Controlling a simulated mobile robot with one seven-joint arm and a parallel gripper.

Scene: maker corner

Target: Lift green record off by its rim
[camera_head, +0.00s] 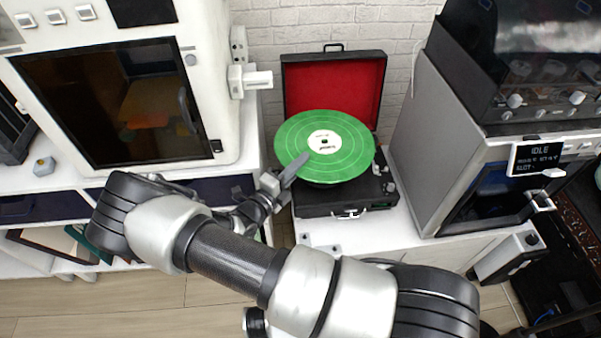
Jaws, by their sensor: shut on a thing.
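The green record (345,133) with a white centre label lies over the black record player (332,201), whose red-lined lid (340,86) stands open behind it. I cannot tell whether the record touches the platter or is held slightly above it. My gripper (294,168) reaches in from the left and is shut on the record's lower left rim. The far finger and the exact contact are partly hidden. The platter under the record is mostly covered.
A white machine with a dark window (115,105) stands at the left. A grey and white machine with a display (535,158) stands close at the right. A white brick wall (290,30) is behind. The white counter (375,228) has little free room in front of the player.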

